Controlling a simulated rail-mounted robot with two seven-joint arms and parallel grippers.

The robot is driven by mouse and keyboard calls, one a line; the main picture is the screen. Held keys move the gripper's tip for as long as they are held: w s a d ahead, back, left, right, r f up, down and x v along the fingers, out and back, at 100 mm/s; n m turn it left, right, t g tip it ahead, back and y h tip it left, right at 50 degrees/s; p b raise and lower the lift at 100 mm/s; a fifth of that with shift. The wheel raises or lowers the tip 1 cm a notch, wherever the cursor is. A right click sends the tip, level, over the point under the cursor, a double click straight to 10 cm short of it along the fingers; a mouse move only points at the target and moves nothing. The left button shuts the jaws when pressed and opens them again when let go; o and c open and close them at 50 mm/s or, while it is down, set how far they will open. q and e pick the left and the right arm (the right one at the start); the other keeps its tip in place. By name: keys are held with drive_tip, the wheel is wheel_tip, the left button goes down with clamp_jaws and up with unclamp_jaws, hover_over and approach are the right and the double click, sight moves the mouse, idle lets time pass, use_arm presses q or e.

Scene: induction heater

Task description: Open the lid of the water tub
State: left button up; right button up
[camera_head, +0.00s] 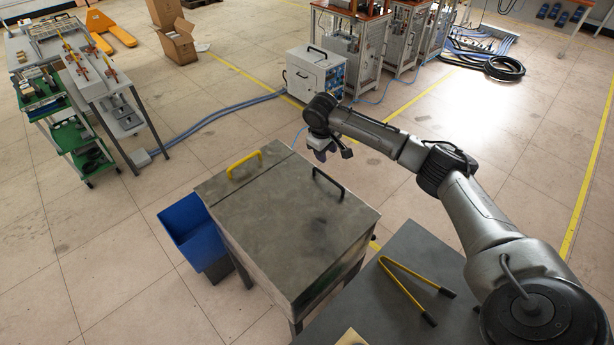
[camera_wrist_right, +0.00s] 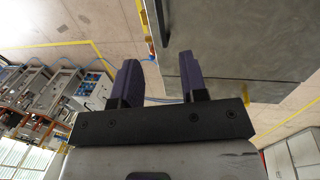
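The water tub (camera_head: 270,273) is a grey metal box on legs in the middle of the head view. Its flat lid (camera_head: 275,225) lies shut on top. A yellow handle (camera_head: 244,165) stands near the lid's far left edge and a black handle (camera_head: 328,184) near its far right edge. My right gripper (camera_head: 321,156) is above and just beyond the far edge, close to the black handle but apart from it. In the right wrist view its two purple-grey fingers (camera_wrist_right: 160,80) are spread with nothing between them. The lid surface (camera_wrist_right: 235,40) fills the upper right there. My left gripper is not in view.
A blue bin (camera_head: 192,229) stands against the tub's left side. A dark table (camera_head: 405,265) with yellow-handled tongs (camera_head: 405,285) stands to the right of the tub, under my right arm. A white control box (camera_head: 315,75) stands behind, with hoses on the floor.

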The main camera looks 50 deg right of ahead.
sight(331, 179)
drive_tip(key=d+f, duration=0.1)
drive_tip(key=f, duration=0.3)
drive_tip(key=d+f+b, duration=0.1)
drive_tip(key=f, duration=0.4)
drive_tip(key=s+f, duration=0.1)
drive_tip(key=f, duration=0.3)
drive_tip(key=shift+d+f+b, duration=0.3)
drive_tip(key=shift+d+b, duration=0.05)
drive_tip(key=shift+d, duration=0.05)
drive_tip(key=shift+w, duration=0.1)
clamp_jaws()
